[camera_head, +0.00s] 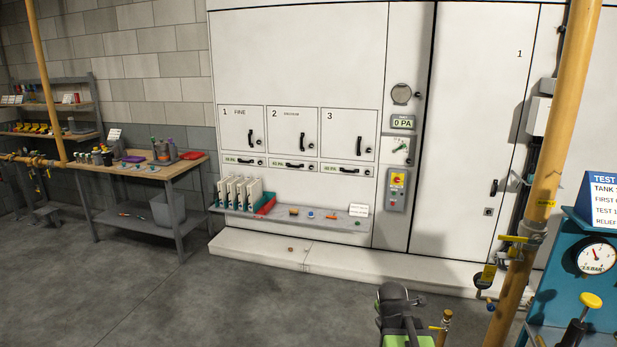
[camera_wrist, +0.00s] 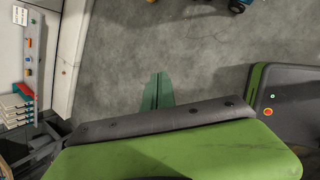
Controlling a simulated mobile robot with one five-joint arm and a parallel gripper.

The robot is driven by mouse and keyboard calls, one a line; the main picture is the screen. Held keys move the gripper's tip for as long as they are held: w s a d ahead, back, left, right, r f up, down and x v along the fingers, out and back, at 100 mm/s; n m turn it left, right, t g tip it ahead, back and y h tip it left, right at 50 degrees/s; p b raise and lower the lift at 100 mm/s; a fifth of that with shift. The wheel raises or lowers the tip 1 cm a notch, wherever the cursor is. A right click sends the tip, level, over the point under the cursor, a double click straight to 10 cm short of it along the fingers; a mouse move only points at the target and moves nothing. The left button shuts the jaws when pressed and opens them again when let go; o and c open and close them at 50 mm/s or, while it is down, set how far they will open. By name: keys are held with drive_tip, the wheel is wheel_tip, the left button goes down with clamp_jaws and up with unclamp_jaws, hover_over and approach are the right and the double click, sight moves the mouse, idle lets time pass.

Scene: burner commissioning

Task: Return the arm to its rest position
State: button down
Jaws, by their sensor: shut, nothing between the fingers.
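My gripper (camera_wrist: 158,90) shows in the wrist view as two slim green fingers, closed together with nothing between them. They point out over bare grey floor. A broad green and dark grey part of my own body fills the bottom of the wrist view and hides what lies behind it. In the head view my dark grey and green arm (camera_head: 398,315) is low at the bottom, right of centre. The fingers cannot be made out there.
A yellow pipe (camera_head: 568,130) with valves and a blue test stand (camera_head: 560,270) are at right. A white cabinet wall with a shelf (camera_head: 337,220) stands ahead, above a low plinth (camera_head: 265,249). A workbench (camera_head: 180,172) is at left. The floor (camera_head: 190,300) between is open.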

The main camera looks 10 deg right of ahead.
drive_tip(key=s+a+f+m+g+y, duration=0.15)
drive_tip(key=a+m, duration=0.35)
drive_tip(key=a, duration=0.9)
drive_tip(key=s+a+m+g+y, duration=0.1)
drive_tip(key=s+m, duration=0.6)
drive_tip(key=m, duration=0.8)
drive_tip(key=shift+s+a+f+m+g, duration=0.25)
drive_tip(key=shift+a+f+m+g, duration=0.15)
drive_tip(key=shift+a+g, duration=0.65)
drive_tip(key=shift+a+y, duration=0.1)
drive_tip(key=shift+y, duration=0.15)
